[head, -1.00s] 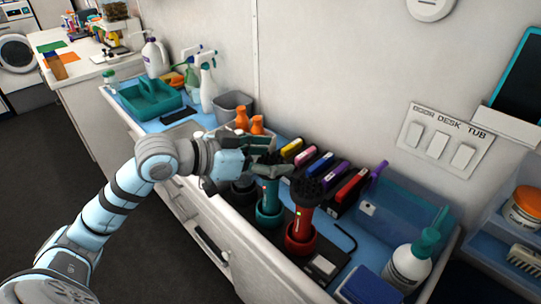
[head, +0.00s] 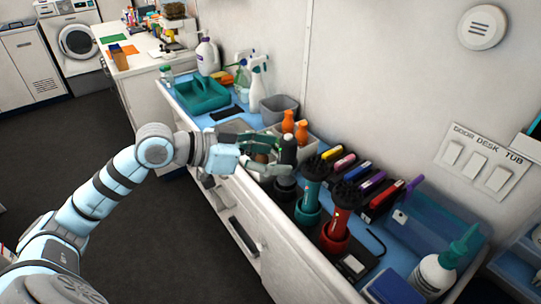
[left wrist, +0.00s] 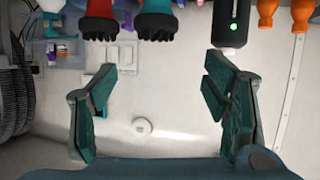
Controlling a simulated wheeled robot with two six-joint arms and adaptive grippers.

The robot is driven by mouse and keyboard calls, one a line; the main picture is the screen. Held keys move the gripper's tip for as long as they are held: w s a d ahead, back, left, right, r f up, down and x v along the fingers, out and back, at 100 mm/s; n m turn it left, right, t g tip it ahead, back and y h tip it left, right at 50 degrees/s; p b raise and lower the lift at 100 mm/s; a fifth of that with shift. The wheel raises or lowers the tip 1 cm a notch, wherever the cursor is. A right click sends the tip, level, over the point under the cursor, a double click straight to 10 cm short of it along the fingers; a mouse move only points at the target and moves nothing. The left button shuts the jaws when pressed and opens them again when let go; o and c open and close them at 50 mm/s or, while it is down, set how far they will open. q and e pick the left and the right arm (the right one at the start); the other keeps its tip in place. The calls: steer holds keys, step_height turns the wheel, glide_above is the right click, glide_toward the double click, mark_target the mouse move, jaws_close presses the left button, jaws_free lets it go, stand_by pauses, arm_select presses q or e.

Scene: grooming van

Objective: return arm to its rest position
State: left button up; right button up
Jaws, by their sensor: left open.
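My left arm (head: 115,172) reaches in from the left, over the front edge of the counter. My left gripper (head: 272,151) is open, its fingers beside a black handheld tool (head: 288,150) that stands upright in its holder. In the left wrist view the gripper (left wrist: 158,95) has its fingers wide apart with nothing between them. The black tool (left wrist: 233,25), with a green light, shows beyond the right-hand finger there. I cannot tell in the head view whether a finger touches the tool. My right gripper is not in view.
A teal tool (head: 311,185) and a red tool (head: 341,212) stand in holders to the right. A grey bin (head: 279,108), orange bottles (head: 288,121) and a teal caddy (head: 203,94) are behind and left. The dark floor (head: 185,235) in front is clear.

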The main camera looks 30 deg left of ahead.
arm_select(q)
steer(key=s+d+f+n+g+y, duration=0.1)
steer(key=s+f+y, duration=0.25)
steer(key=f, duration=0.75)
steer(key=s+f+n+g+y, duration=0.15)
steer(key=s+f, duration=0.35)
steer(key=f, duration=0.5)
steer(key=s+a+f+n+g+y, duration=0.1)
steer(key=s+f+n+g+y, duration=0.15)
steer(key=s+f, duration=0.4)
steer(key=s+a+f+n+g+y, duration=0.2)
steer(key=s+f+y, duration=0.1)
steer(key=s, duration=0.7)
step_height(320, 180, down, 16)
steer(key=a, duration=0.1)
steer(key=s+a+f+g+p, duration=0.1)
steer(key=s+f+g, duration=0.1)
steer(key=s+f, duration=1.2)
steer(key=shift+s+f, duration=0.2)
steer(key=shift+s, duration=0.15)
